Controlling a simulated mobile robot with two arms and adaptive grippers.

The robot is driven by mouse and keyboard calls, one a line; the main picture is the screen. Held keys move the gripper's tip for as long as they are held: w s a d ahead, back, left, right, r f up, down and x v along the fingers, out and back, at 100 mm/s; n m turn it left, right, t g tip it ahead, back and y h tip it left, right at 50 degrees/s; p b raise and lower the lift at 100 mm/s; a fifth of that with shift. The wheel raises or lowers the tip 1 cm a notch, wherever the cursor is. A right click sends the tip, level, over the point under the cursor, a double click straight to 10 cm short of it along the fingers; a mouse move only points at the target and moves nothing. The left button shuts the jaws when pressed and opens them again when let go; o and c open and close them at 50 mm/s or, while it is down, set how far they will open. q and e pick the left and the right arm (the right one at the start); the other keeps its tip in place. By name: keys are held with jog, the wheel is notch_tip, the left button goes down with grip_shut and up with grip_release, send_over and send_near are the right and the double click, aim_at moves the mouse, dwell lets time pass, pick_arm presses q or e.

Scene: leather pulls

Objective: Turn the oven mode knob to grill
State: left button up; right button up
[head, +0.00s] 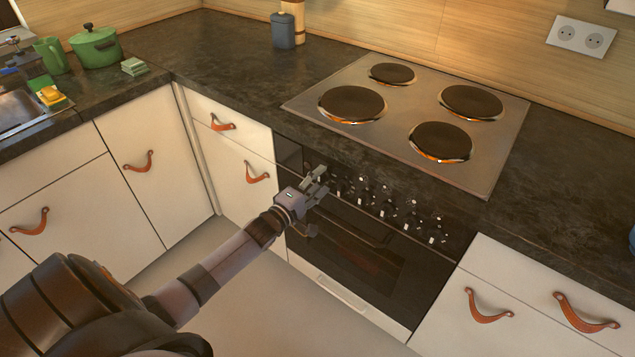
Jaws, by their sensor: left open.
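The oven (345,262) is built in under the dark counter, with a black front and a row of several small knobs (388,209) with light marks along its control panel. My left gripper (318,183) is open at the left end of this row, in front of the panel. It covers the panel's left part, so a knob there is hidden or only partly seen. I cannot tell whether the fingers touch a knob. The knob labels are too small to read. My right gripper is not in view.
A steel hob (310,97) with several dark plates lies on the counter (225,60) above the oven. White drawers with leather pulls (257,173) flank the oven. A green pot (97,47) and a sink (18,108) are at the left. The floor (215,262) before the oven is clear.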

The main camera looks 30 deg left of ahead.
pick_arm(q)
jog(key=shift+c, duration=0.4)
jog(key=c, duration=1.1)
